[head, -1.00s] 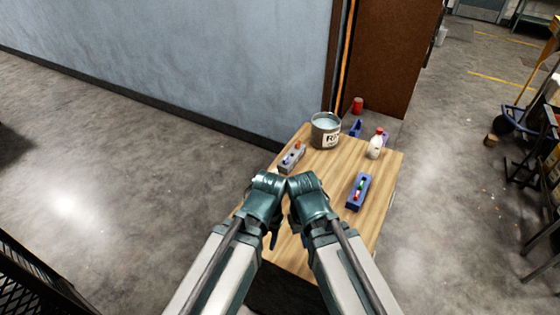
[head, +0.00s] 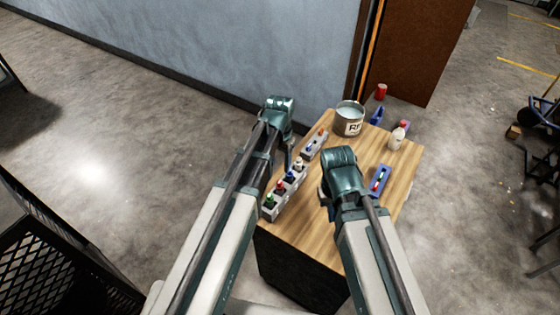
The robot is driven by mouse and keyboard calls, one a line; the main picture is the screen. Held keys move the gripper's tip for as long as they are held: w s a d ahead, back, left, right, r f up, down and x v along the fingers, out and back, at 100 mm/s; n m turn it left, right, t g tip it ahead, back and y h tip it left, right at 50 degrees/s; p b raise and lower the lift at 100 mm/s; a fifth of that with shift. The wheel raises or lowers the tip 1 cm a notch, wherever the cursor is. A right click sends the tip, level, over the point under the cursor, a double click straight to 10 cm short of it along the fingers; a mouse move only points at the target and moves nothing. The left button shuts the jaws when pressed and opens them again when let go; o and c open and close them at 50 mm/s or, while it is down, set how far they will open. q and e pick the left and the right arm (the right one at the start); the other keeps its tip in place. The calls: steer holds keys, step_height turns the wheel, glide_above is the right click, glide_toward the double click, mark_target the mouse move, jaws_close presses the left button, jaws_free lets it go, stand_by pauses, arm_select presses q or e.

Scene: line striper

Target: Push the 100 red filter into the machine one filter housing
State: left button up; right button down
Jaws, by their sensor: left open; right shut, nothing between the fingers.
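A grey rack (head: 274,211) at the table's near left edge holds a row of small pieces with green, red (head: 281,187), blue and white tops. A second grey block (head: 314,146) behind it holds blue and red pieces. A blue block (head: 379,180) with red and green pieces lies at the right. I cannot read any labels, so I cannot tell which piece is the 100 red filter or which block is the machine one housing. My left gripper (head: 287,158) is open, above the grey rack's far end. My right gripper (head: 326,196) is shut and empty over the table's middle.
A paint can (head: 349,118) stands at the back of the wooden table (head: 303,236), with a white red-capped bottle (head: 397,138) to its right. A red can (head: 381,91) and blue items (head: 376,115) are behind. The table's near part is bare.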

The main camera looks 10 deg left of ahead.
mark_target(280, 182)
arm_select(q)
steer(key=shift+f+b, duration=4.5)
steer(key=shift+f, duration=0.2)
jaws_close()
